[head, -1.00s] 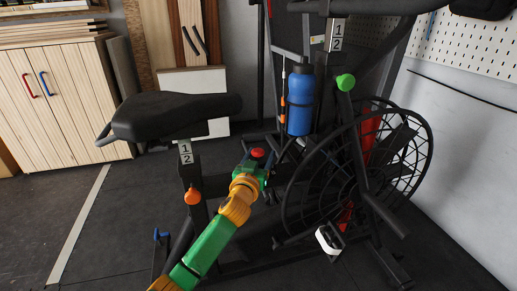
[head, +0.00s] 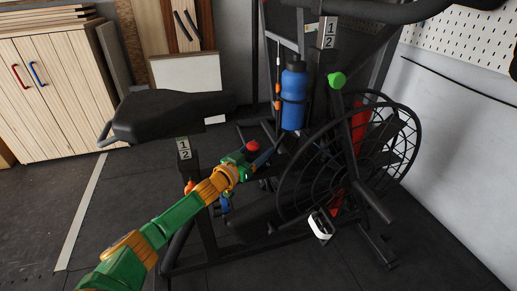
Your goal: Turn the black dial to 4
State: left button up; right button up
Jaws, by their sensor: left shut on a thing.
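My left gripper (head: 259,160) reaches in from the lower left, with green and orange links, to the middle of a black exercise bike. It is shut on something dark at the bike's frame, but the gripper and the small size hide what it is. A red knob-like piece (head: 253,146) shows right at the gripper. I cannot make out the black dial or any number 4. Plates marked 1 and 2 show on the seat post (head: 184,149) and on the handlebar post (head: 329,33). My right gripper is not in view.
The black seat (head: 170,114) is left of the gripper. A blue bottle (head: 293,97) stands upright on the frame, and the caged wheel (head: 398,155) is at the right. A pale wooden cabinet (head: 58,105) stands at the back left. Floor left of the bike is clear.

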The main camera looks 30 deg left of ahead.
aim_at(248, 158)
pick_arm(q)
jog(key=o, duration=1.4)
jog(key=shift+c, duration=0.2)
jog(key=shift+s, duration=0.3)
jog(key=s+p, duration=0.2)
jog(key=s, duration=0.2)
jog(key=shift+s+a, duration=0.15)
jog(key=shift+s, duration=0.25)
jog(key=shift+s+a+p, duration=0.1)
jog(key=shift+s+p, duration=0.3)
jog(key=shift+s, duration=0.4)
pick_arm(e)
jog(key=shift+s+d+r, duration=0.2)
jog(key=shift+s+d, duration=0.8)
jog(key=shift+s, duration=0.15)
